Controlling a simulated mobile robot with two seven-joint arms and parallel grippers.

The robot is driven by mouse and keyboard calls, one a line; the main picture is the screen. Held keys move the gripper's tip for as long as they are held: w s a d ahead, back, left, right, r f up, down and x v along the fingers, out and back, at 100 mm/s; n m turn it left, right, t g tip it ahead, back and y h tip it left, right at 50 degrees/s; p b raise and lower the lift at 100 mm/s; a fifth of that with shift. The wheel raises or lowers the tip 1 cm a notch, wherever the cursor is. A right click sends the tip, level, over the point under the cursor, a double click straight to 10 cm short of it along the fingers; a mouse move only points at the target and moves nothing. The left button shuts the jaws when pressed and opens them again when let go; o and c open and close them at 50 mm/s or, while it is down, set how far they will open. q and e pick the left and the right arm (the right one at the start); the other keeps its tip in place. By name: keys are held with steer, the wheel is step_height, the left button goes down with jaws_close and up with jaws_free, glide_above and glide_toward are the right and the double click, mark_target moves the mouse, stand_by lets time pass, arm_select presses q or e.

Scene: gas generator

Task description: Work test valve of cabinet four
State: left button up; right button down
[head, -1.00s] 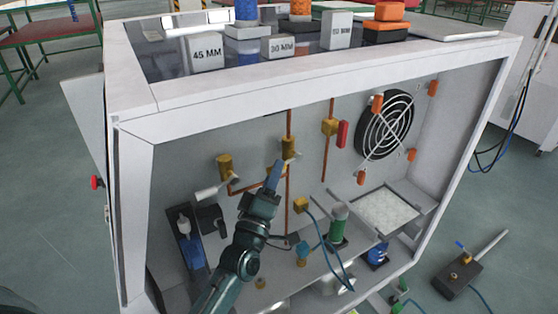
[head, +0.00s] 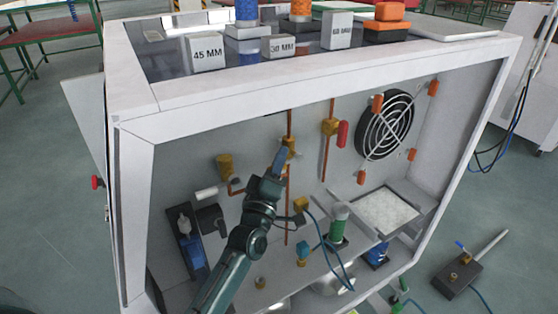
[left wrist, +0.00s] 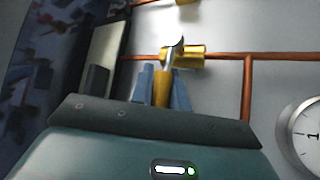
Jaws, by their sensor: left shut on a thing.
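The open cabinet (head: 135,140) has copper pipes and brass valves on its back wall. My left gripper (head: 280,158) reaches inside, at a brass valve (head: 289,148) on the middle pipe. In the left wrist view, my left gripper (left wrist: 163,92) has its blue-grey fingers on either side of a brass stem (left wrist: 161,88) and is shut on it. A silver lever (left wrist: 175,50) and a brass fitting (left wrist: 188,56) show just beyond the fingertips. The gripper partly hides the valve in the head view. My right gripper is not in view.
Another brass valve (head: 224,166) is left of my gripper. A red-handled valve (head: 331,127) and a fan (head: 385,125) are to the right. A green cylinder (head: 339,225) and blue hose stand below right. A gauge (left wrist: 307,135) is close on the right.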

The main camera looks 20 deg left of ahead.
arm_select(q)
jaws_close()
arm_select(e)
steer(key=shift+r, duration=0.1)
